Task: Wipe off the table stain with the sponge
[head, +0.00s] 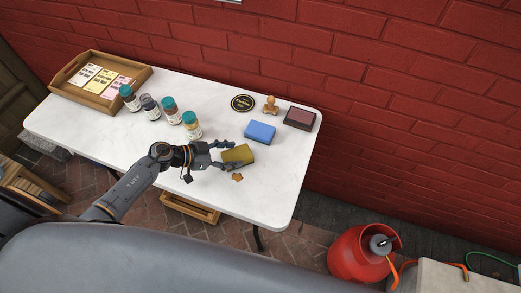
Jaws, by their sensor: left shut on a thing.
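My left gripper (226,157) reaches in from the left over the white table (90,140) and is shut on a yellow-olive sponge (239,154). A small orange-brown stain (237,177) lies on the tabletop just below the sponge in the picture. The sponge is apart from the stain in this view. I cannot tell whether the sponge touches the table. My right gripper is not in view.
A blue block (260,131) lies just behind the sponge. Behind it are a dark round coaster (243,103), a wooden stamp (270,104) and an ink pad (299,118). Several jars (171,111) and a wooden tray (70,92) stand left. The table's right front is clear.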

